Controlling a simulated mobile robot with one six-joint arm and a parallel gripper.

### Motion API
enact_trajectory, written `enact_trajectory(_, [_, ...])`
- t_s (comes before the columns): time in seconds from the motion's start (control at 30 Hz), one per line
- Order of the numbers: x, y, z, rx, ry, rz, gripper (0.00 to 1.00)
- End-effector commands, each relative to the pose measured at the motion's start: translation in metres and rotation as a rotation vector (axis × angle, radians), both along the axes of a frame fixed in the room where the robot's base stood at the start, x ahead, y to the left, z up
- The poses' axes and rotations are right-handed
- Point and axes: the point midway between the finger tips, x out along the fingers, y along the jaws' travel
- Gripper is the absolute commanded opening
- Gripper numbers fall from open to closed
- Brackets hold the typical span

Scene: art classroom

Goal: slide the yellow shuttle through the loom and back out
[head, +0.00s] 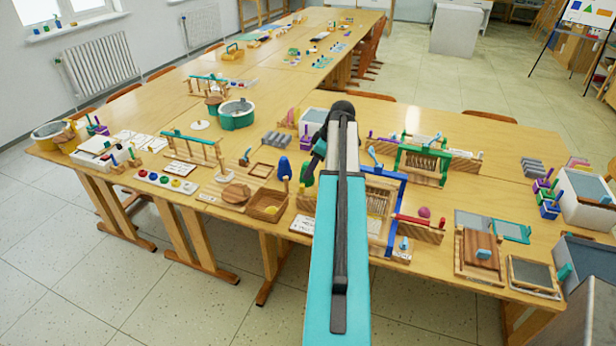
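A loom with a blue frame and pale threads (379,203) lies on the near table, just right of my arm, which hides its left part. A second, green-framed loom (423,161) stands behind it. I cannot make out a yellow shuttle for certain. A red stick (414,220) lies on a wooden block by the blue loom. My arm reaches forward over the table. My gripper is mostly hidden behind it, so its fingers and any hold cannot be told.
The near table is crowded; floor is free in front.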

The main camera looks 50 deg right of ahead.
Motion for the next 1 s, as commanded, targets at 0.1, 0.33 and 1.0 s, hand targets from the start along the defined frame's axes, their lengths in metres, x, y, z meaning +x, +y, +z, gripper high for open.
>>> enact_trajectory(0.1, [-0.005, -0.003, 0.013, -0.001, -0.002, -0.001, 0.36])
enact_trajectory(0.33, [-0.014, -0.006, 0.036, -0.001, -0.002, -0.002, 0.36])
enact_trajectory(1.0, [-0.018, -0.006, 0.047, 0.0, -0.001, 0.0, 0.36])
